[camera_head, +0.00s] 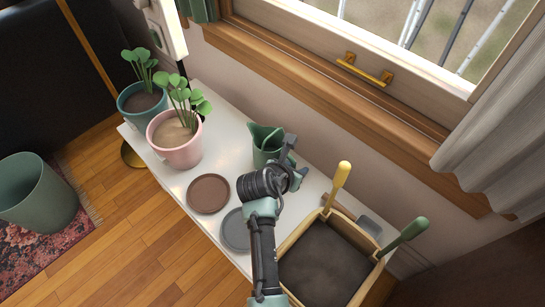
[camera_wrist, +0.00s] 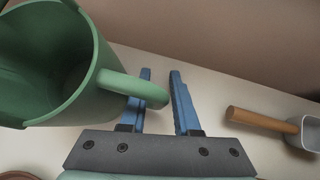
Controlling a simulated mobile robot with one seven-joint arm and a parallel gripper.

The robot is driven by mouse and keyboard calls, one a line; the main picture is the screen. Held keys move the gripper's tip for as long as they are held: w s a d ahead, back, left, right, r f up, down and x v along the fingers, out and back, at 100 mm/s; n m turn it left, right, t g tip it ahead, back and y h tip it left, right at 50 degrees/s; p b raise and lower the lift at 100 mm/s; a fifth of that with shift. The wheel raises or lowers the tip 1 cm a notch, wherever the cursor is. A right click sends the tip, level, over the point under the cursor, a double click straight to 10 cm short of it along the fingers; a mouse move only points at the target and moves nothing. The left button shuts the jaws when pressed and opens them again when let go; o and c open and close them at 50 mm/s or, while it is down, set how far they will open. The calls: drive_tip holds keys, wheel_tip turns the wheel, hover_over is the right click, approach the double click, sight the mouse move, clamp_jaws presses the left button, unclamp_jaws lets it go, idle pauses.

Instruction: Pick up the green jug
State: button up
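The green jug (camera_head: 263,155) stands on the white table near the wall under the window. In the wrist view the jug (camera_wrist: 85,75) fills the left side, its open mouth toward the camera. Its handle (camera_wrist: 125,84) sticks out to the right, crossing in front of my left finger, with its rounded end over the gap between the fingers. My gripper (camera_wrist: 160,75) is open, with two blue fingers apart. In the head view my gripper (camera_head: 289,150) is at the jug's right side. I cannot tell whether a finger touches the handle.
A pink plant pot (camera_head: 174,148) and a teal one (camera_head: 140,105) stand left. Brown (camera_head: 208,194) and grey (camera_head: 235,232) saucers lie in front. A wooden soil box (camera_head: 290,238) stands right. A wooden-handled scoop (camera_wrist: 262,120) lies right of my fingers. A bin (camera_head: 38,195) is on the floor.

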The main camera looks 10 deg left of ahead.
clamp_jaws()
idle(1.3)
